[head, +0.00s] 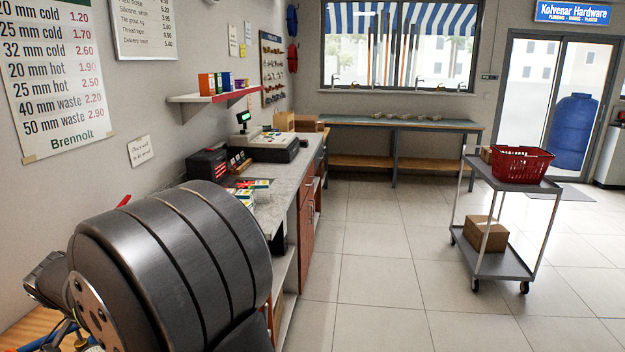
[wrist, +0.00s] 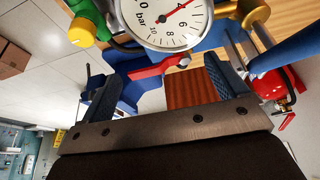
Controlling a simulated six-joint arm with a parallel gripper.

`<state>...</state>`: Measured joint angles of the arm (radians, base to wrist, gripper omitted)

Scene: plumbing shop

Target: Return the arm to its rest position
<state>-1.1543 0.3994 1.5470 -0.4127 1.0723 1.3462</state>
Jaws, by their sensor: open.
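My gripper (wrist: 152,72) shows in the wrist view with its two dark fingers spread apart and nothing held between them. Beyond the fingers is a blue device with a round white pressure gauge (wrist: 165,18) marked in bar. A red lever (wrist: 158,68) on it shows in the gap between the fingers, apparently farther off; I cannot tell the exact distance. A yellow knob with a green part (wrist: 82,32) is at the upper left. In the head view my dark arm link fills the lower left, and the gripper is hidden.
A counter (head: 278,176) with a cash register (head: 262,147) runs along the left wall. A grey trolley (head: 503,262) with a red basket (head: 521,163) stands at right. The tiled floor between is clear. A red cylinder (wrist: 270,84) is close to the gripper's right side.

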